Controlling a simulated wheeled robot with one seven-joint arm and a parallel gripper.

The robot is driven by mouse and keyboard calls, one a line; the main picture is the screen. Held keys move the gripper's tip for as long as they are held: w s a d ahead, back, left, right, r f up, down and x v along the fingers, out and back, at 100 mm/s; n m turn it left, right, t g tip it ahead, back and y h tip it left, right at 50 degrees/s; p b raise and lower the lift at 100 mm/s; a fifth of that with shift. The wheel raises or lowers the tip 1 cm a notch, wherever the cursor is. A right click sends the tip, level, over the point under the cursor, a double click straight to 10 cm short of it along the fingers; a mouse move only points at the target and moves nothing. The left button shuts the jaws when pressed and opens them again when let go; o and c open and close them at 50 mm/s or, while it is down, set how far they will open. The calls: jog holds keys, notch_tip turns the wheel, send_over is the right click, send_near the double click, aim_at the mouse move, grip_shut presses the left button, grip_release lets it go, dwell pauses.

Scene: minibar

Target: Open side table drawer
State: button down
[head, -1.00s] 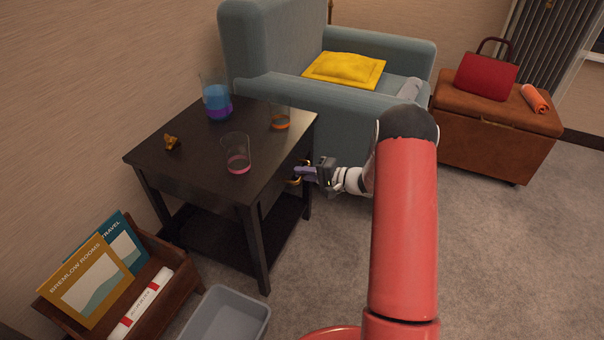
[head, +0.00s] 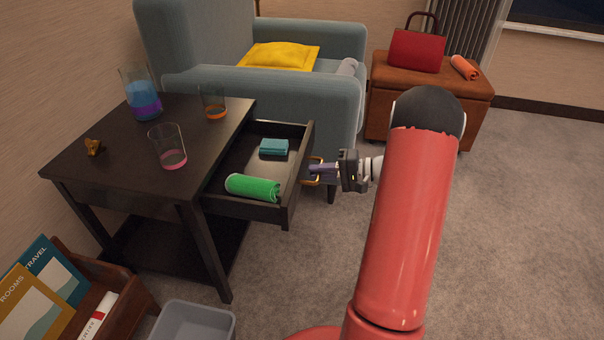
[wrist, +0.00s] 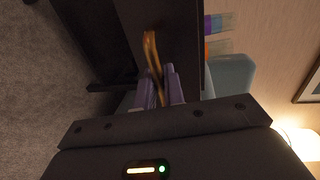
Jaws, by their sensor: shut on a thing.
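The dark side table (head: 120,165) stands against the wall at the left of the head view. Its drawer (head: 296,180) is pulled well out to the right. A rolled green cloth (head: 252,188) and a small teal item (head: 274,147) lie in the drawer. My gripper (head: 318,170) is shut on the brass drawer handle (head: 313,182) at the drawer front. In the wrist view, the purple fingertips (wrist: 160,88) close around the curved brass handle (wrist: 151,48). Part of the handle is hidden by the fingers.
On the tabletop stand a blue-and-purple vessel (head: 141,95), two glasses (head: 168,148) (head: 213,102) and a small figurine (head: 94,147). An armchair (head: 290,95) is behind the drawer. A grey bin (head: 195,322) and a wooden book crate (head: 130,285) are at front left. Carpet at right is clear.

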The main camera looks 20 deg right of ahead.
jog(key=shift+v, duration=0.8)
jog(key=shift+f, duration=0.2)
jog(key=c, duration=1.7)
grip_release()
jog(key=v, duration=0.8)
jog(key=shift+a, duration=0.1)
